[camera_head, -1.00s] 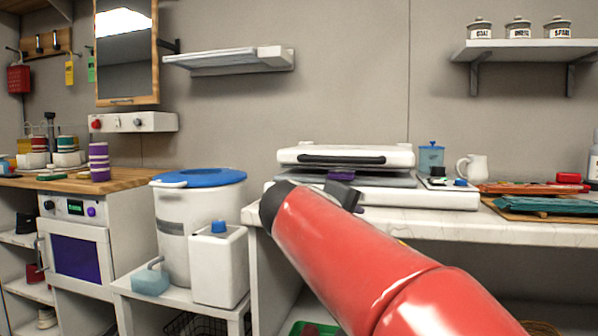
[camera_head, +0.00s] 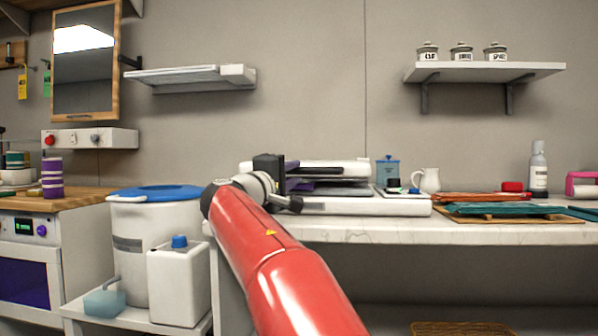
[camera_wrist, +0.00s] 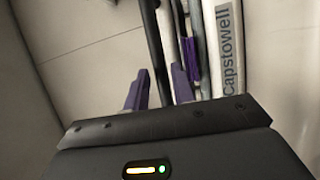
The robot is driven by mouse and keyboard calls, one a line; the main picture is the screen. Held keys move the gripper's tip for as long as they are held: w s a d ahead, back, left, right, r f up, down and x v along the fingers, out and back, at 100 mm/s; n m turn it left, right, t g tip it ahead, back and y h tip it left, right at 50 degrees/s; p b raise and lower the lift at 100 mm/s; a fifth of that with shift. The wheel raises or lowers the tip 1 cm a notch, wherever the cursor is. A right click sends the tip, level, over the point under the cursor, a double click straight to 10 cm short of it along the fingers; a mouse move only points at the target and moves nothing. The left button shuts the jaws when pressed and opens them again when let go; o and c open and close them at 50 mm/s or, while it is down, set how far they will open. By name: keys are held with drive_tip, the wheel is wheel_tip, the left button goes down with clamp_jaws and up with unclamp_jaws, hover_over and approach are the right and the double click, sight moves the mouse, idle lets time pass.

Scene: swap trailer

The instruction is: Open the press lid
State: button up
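The press (camera_head: 395,208) is a flat white appliance on the marble counter. Its lid (camera_head: 352,163) looks down, lying nearly level over the base, with a dark handle along its front. My gripper (camera_head: 310,184) is at the left front of the press and hides part of it. In the wrist view the purple fingers of my gripper (camera_wrist: 159,80) are apart. The black handle (camera_wrist: 154,40) runs between them, with a finger on either side; contact cannot be told. The white press edge lettered "Capstowell" (camera_wrist: 228,45) is to the right.
A wall shelf (camera_head: 190,76) hangs above left, another with canisters (camera_head: 485,70) above right. A blue-lidded bin (camera_head: 128,225) stands left of the counter.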

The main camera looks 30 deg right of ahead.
sight(297, 172)
drive_tip(key=shift+x, duration=1.9)
clamp_jaws()
